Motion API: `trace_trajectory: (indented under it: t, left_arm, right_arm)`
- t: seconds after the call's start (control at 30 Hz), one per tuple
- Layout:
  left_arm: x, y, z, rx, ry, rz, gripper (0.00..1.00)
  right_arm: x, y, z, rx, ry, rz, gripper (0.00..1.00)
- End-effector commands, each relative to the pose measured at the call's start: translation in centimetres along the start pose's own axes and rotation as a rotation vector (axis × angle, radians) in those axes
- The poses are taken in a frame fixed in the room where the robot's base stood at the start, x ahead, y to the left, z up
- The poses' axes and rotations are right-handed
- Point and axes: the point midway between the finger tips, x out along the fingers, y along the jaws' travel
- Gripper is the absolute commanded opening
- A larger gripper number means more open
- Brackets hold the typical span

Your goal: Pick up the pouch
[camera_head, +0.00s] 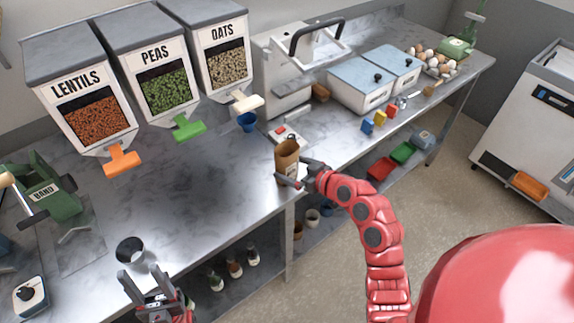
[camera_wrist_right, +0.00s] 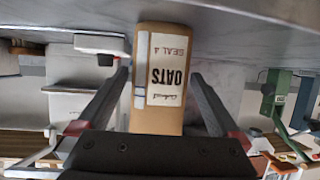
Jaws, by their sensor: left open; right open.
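The pouch (camera_head: 288,158) is a brown kraft pouch standing upright near the front edge of the metal bench. In the right wrist view the pouch (camera_wrist_right: 175,110) appears upside down, with a white label reading OATS. My right gripper (camera_head: 296,172) is open at the pouch; in the right wrist view its two fingers lie on either side of the pouch, with visible gaps.
Dispensers for lentils (camera_head: 95,120), peas (camera_head: 168,92) and oats (camera_head: 229,68) stand at the back. A small blue cup (camera_head: 247,121) sits under the oats spout. A white sealing machine (camera_head: 282,75) stands behind the pouch. The bench is clear left of the pouch.

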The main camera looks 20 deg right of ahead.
Motion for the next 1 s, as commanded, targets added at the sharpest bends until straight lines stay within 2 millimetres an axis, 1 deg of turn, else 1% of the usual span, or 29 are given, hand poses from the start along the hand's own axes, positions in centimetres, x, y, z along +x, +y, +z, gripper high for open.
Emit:
trace_trajectory:
  t: [0.03, 0.1, 0.2, 0.47, 0.5, 0.57, 0.7, 0.77, 0.8, 0.87, 1.0]
  left_arm:
    - [0.9, -0.1, -0.2, 0.0, 0.0, 0.0, 0.5]
    - [1.1, -0.1, -0.2, 0.0, 0.0, 0.0, 0.5]
    - [1.2, -0.1, -0.2, 0.0, 0.0, 0.0, 0.5]
    - [1.2, -0.1, -0.2, 0.0, 0.0, 0.0, 0.5]
    - [1.2, -0.1, -0.2, 0.0, 0.0, 0.0, 0.5]
    - [1.2, -0.1, -0.2, 0.0, 0.0, 0.0, 0.5]
    - [1.2, -0.1, -0.2, 0.0, 0.0, 0.0, 0.5]
    - [1.2, -0.1, -0.2, 0.0, 0.0, 0.0, 0.5]
    - [1.2, -0.1, -0.2, 0.0, 0.0, 0.0, 0.5]
    - [1.2, -0.1, -0.2, 0.0, 0.0, 0.0, 0.5]
    - [1.2, -0.1, -0.2, 0.0, 0.0, 0.0, 0.5]
  right_arm:
    - [0.6, -0.2, -0.6, -0.001, -0.002, -0.004, 1.0]
    - [1.4, 0.0, -0.5, 0.0, 0.002, -0.002, 1.0]
    - [2.3, -0.1, -0.3, 0.0, 0.001, -0.002, 1.0]
    - [2.5, 0.0, -0.2, -0.001, 0.002, 0.0, 1.0]
    - [2.5, 0.0, -0.2, -0.001, 0.002, 0.0, 0.96]
    - [2.5, 0.0, -0.2, -0.001, 0.002, 0.0, 0.86]
    - [2.5, 0.0, -0.2, 0.0, 0.002, 0.0, 0.6]
    - [2.5, 0.0, -0.2, 0.0, 0.002, 0.0, 0.5]
    - [2.5, 0.0, -0.2, 0.0, 0.002, 0.0, 0.42]
    - [2.5, 0.0, -0.2, 0.0, 0.002, 0.0, 0.33]
    - [2.5, 0.0, -0.1, 0.0, 0.001, 0.0, 0.32]
